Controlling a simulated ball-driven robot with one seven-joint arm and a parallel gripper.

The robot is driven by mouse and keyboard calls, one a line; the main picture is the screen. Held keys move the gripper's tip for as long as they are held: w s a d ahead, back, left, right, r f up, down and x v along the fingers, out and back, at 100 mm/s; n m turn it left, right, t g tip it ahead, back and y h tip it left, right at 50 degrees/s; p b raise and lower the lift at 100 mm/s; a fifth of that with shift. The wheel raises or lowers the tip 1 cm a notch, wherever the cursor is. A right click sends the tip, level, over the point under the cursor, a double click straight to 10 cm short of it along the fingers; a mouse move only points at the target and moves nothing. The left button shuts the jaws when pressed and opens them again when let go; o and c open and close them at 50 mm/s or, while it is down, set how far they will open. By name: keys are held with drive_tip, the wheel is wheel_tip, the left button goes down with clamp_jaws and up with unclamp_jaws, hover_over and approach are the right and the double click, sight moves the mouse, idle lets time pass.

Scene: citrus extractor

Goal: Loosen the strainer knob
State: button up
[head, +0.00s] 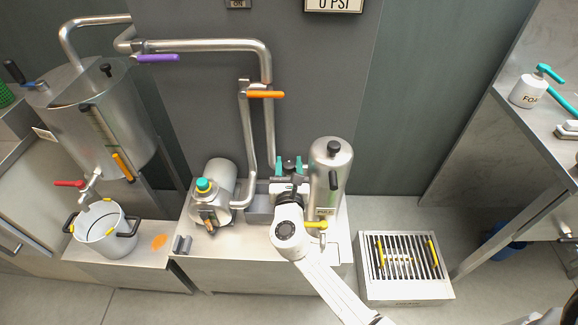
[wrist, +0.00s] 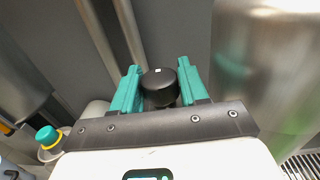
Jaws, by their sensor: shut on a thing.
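A black round knob (wrist: 160,88) with a small white mark sits between the two teal fingers of my gripper (wrist: 161,84) in the wrist view. The fingers are shut on its sides. I take it to be the strainer knob. In the head view my gripper (head: 289,166) is just left of a tall steel cylinder (head: 328,180), fingers pointing to the back wall.
The steel cylinder (wrist: 265,85) stands close on the right in the wrist view. A pump with a teal cap (head: 203,185) stands left of my gripper. Pipes with an orange handle (head: 265,94) rise behind. A slatted grate (head: 399,290) lies right.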

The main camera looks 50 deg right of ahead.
drive_tip(key=shift+n+t+y+b, duration=0.3)
drive_tip(key=shift+n+t+y, duration=0.2)
drive_tip(key=shift+t+y, duration=0.15)
drive_tip(key=o, duration=1)
drive_tip(key=shift+c, duration=0.2)
drive_tip(key=v, duration=1.1)
drive_tip(key=shift+c, duration=0.5)
